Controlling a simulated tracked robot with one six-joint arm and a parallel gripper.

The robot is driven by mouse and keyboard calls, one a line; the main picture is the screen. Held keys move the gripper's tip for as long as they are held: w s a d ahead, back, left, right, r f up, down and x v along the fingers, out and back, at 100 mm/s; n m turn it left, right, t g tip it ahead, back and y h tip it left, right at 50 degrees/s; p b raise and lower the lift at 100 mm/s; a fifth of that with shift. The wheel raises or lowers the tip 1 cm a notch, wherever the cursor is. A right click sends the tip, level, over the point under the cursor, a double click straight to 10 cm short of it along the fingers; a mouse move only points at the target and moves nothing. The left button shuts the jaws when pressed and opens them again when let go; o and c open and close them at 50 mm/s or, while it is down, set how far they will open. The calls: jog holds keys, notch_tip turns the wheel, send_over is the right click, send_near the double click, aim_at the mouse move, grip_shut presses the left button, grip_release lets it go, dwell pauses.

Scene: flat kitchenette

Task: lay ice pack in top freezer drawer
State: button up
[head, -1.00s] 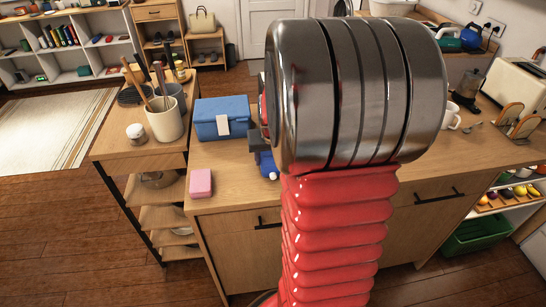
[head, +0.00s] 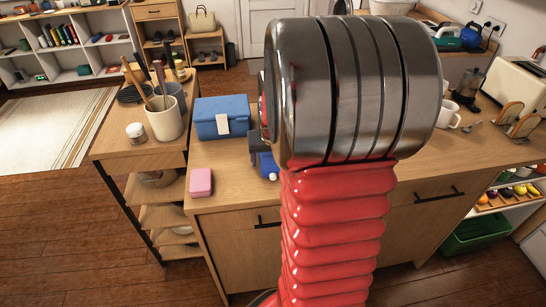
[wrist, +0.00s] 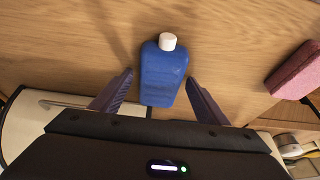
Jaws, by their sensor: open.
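The ice pack (wrist: 162,75) looks like a flat blue bottle with a white cap, lying on the wooden counter (wrist: 70,60). In the wrist view it lies between the two fingers of my gripper (wrist: 160,78), with a visible gap on each side. My gripper is open and its fingers straddle the lower part of the ice pack, away from the cap. In the head view only part of the ice pack (head: 267,165) shows beside my arm, which hides most of the gripper. I cannot make out the freezer drawer in either view.
A pink block (head: 201,182) lies near the counter's front left corner. A blue box (head: 222,117) with a white label stands behind it. A utensil crock (head: 164,120) is on the left unit. A white mug (head: 448,115) is on the right of the counter.

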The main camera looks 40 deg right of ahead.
jog(key=v, duration=1.2)
dwell(0.5)
jog(key=s+a+r+n+t+y, duration=0.1)
jog(key=s+a+n, duration=0.2)
jog(key=a, duration=1)
jog(key=s+a+r+n+t+y, duration=0.1)
jog(key=s+a, duration=0.5)
jog(key=a, duration=0.8)
jog(key=r+n, duration=0.1)
jog(key=n, duration=0.1)
jog(key=shift+s+r+n+y, duration=0.25)
jog(key=shift+s+n+y, duration=0.05)
jog(key=shift+s+n, duration=0.1)
jog(key=shift+o, duration=0.5)
jog(key=shift+a, duration=0.1)
